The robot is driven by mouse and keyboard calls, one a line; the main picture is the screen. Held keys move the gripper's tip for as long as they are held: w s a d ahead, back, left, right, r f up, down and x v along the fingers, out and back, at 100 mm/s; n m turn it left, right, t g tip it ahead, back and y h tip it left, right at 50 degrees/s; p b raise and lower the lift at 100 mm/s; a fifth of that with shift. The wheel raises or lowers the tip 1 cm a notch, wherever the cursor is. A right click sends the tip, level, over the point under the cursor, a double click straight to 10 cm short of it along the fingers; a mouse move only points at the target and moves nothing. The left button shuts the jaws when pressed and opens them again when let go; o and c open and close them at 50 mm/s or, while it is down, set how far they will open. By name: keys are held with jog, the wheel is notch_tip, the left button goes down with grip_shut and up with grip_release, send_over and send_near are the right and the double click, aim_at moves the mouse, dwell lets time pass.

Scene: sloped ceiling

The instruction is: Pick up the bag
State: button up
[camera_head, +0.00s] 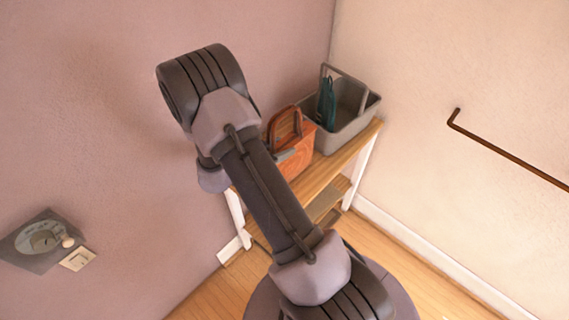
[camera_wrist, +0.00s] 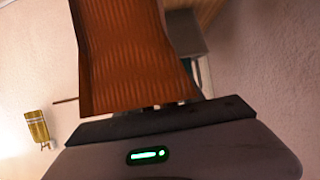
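The bag (camera_head: 293,150) is orange-brown with a raised looped handle. It stands upright on a narrow wooden table, partly hidden behind my arm in the head view. In the wrist view the bag (camera_wrist: 125,60) fills the upper middle, very close, with a ribbed orange-brown face. My gripper (camera_wrist: 160,122) shows there as a dark bar directly below the bag. In the head view a small grey part shows against the bag's side, mostly hidden by my arm. The fingertips are not clearly visible, so I cannot tell whether they touch or hold the bag.
A grey basket (camera_head: 352,122) with a handle and a teal bottle (camera_head: 326,103) inside stands right behind the bag. The wooden table (camera_head: 325,172) has white legs and sits in the wall corner. A brown rail (camera_head: 510,152) is on the right wall.

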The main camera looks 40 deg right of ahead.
grip_shut()
jog(key=shift+r, duration=0.1)
